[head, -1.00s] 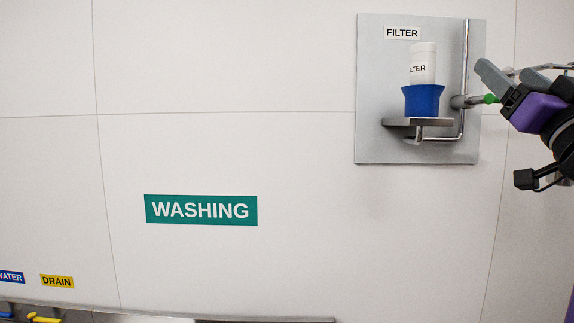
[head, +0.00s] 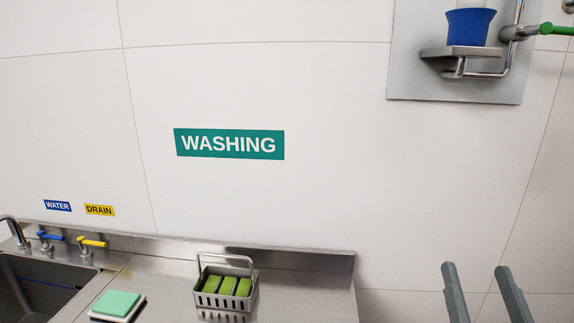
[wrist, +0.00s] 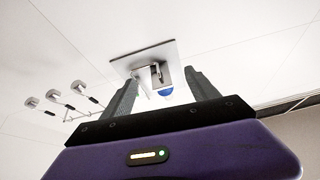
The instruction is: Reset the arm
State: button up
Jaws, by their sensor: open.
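My gripper (head: 484,290) shows in the head view at the lower right, its two grey fingers pointing up and apart with nothing between them. In the wrist view my gripper (wrist: 160,100) is also open and empty, with the purple body below it. The rest of the arm is out of the head view.
The blue filter cup (head: 470,27) stands on a bracket on the steel wall panel (head: 420,85), well above my gripper. A steel counter (head: 170,285) at the lower left holds a caddy (head: 225,300) of green blocks, a green sponge (head: 115,304) and a sink (head: 40,290).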

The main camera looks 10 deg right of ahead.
jog(key=s+a+f+n+g+y, duration=0.1)
jog(key=s+a+f+g+y, duration=0.1)
jog(key=s+a+f, duration=0.2)
jog(key=s+a+f+n+g+y+b, duration=0.1)
jog(key=s+a+f, duration=0.4)
jog(key=s+f, duration=0.6)
jog(key=s+a+f+n+g+y, duration=0.2)
jog(key=s+f, duration=0.6)
jog(key=s, duration=0.4)
jog(key=a+g+y, duration=0.1)
jog(key=a+g, duration=0.1)
jog(key=shift+a+y, duration=0.3)
jog(key=shift+y, duration=0.1)
